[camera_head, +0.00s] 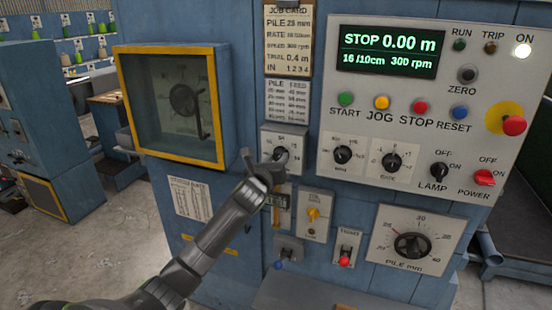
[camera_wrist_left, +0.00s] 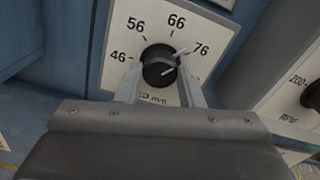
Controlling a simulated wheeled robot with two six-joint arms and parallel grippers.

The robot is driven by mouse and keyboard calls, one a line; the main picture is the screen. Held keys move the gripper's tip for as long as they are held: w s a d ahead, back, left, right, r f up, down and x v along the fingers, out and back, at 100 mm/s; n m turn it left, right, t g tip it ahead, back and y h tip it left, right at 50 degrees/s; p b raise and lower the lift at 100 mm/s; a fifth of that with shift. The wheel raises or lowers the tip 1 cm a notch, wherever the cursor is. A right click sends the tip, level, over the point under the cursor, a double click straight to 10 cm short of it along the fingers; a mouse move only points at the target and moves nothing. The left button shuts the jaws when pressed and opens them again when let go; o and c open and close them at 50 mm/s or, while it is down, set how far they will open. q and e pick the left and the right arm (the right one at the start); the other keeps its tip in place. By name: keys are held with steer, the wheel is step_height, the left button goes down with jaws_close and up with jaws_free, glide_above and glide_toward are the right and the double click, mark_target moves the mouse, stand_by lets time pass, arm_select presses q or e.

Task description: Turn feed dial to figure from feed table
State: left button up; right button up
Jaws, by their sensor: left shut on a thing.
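The feed dial is a small black knob on a white plate (camera_head: 270,138), left of two similar knobs. In the left wrist view the black knob (camera_wrist_left: 158,66) sits on a scale plate (camera_wrist_left: 120,24) reading 46, 56, 66 and 76. Its white pointer mark aims up and right, roughly toward 76; the exact reading is unclear. The lower label is partly hidden, with "mm" showing. My left gripper (camera_wrist_left: 160,82) is shut on this knob, one finger on each side; it also shows in the head view (camera_head: 275,167). The feed table (camera_head: 288,102), headed PILE and FEED, hangs above; its figures are too small to read.
The job card (camera_head: 289,40) is above the table. The display (camera_head: 388,52) reads STOP 0.00 m. Two knobs (camera_head: 343,155) (camera_head: 391,162) stand close right of the feed dial. A yellow-framed window box (camera_head: 172,150) juts out at left. The PILE dial (camera_head: 412,246) is lower right.

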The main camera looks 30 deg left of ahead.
arm_select(q)
steer(key=n+p, duration=0.1)
steer(key=n, duration=0.2)
steer(key=shift+r+n, duration=0.1)
steer(key=shift+n, duration=0.2)
steer(key=n+p, duration=0.1)
steer(key=n, duration=0.3)
steer(key=shift+n, duration=0.3)
steer(key=n, duration=0.4)
steer(key=shift+n, duration=2.5)
steer(key=o, duration=1)
steer(key=shift+s, duration=0.1)
